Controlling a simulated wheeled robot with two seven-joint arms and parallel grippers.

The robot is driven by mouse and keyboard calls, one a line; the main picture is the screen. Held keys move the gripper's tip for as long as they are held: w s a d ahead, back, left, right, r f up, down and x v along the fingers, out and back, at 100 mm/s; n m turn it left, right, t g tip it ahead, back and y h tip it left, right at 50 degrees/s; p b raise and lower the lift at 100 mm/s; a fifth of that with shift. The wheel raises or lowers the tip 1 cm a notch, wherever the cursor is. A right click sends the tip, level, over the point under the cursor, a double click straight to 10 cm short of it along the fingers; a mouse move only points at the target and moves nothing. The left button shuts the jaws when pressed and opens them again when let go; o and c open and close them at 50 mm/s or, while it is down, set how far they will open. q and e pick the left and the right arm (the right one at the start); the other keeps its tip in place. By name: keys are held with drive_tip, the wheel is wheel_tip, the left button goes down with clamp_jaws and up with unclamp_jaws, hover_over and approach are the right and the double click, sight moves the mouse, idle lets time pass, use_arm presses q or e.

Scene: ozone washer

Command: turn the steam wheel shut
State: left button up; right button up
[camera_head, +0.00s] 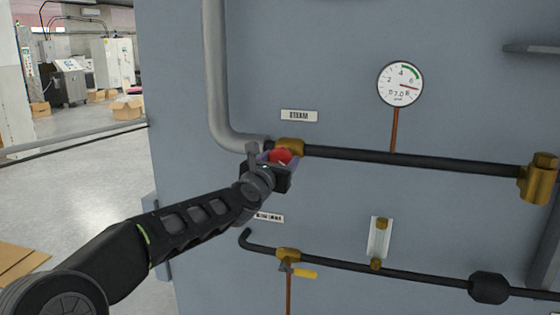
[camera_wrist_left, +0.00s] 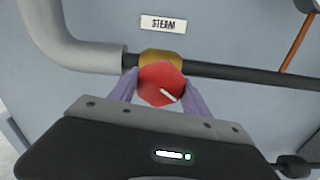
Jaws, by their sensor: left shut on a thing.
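The steam wheel (camera_wrist_left: 158,84) is a red knob with a white mark, in front of a brass valve body (camera_wrist_left: 162,56) on the upper pipe. The mark points to the lower right in the left wrist view. In the head view the wheel (camera_head: 281,156) is partly hidden by my left gripper (camera_head: 269,160). My left gripper's purple fingers (camera_wrist_left: 159,92) are on both sides of the wheel and shut on it. A STEAM label (camera_head: 299,116) is just above the valve. My right gripper is not in view.
A round gauge (camera_head: 400,83) is at the upper right, its needle pointing right. A lower pipe (camera_head: 350,266) carries a yellow-handled valve (camera_head: 304,274) below my left arm. A sight glass (camera_head: 379,240) stands above that pipe. Open floor is at the left.

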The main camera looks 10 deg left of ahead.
use_arm(q)
drive_tip(key=c, duration=0.7)
